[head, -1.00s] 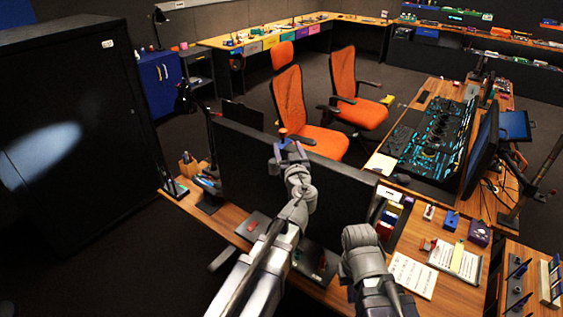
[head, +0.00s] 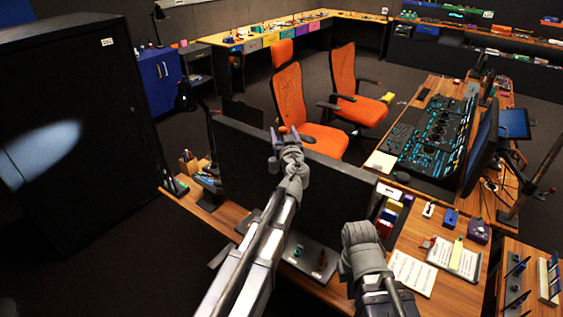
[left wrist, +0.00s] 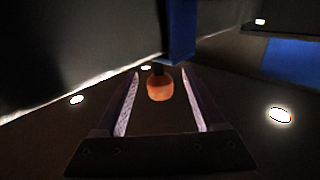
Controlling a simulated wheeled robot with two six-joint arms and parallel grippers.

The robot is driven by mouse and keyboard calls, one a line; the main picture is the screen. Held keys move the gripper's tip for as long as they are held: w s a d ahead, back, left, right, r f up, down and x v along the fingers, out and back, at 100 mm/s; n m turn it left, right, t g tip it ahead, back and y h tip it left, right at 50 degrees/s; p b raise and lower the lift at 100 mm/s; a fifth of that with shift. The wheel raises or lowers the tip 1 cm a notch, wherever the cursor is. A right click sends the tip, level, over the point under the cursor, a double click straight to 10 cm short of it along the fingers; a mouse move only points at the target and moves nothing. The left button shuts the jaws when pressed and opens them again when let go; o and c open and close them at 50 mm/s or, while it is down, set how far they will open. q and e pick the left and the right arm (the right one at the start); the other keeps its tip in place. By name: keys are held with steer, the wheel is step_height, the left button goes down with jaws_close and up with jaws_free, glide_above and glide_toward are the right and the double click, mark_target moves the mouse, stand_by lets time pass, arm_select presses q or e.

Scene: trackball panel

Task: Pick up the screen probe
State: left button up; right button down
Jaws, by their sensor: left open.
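In the left wrist view, a rounded orange piece (left wrist: 160,88) on a short dark stem shows between the fingers of my left gripper. It may be the screen probe; I cannot tell for sure. Neither finger visibly touches it. My left gripper (head: 286,138) is open, raised at the top edge of the near black screen in the head view; its fingers also show in the left wrist view (left wrist: 162,100). A small orange patch (head: 283,130) lies between the fingers in the head view, hard to tell from the chair behind. My right arm shows at lower centre, but its fingers do not.
The large black near screen (head: 240,160) stands along the wooden desk (head: 428,225). Two orange chairs (head: 289,95) stand beyond it. A desk lamp (head: 205,150) is left of the screen. Colored boxes (head: 390,210) and papers (head: 412,272) lie at the right.

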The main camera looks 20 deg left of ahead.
arm_select(q)
jaws_close()
stand_by(0.4)
stand_by(0.9)
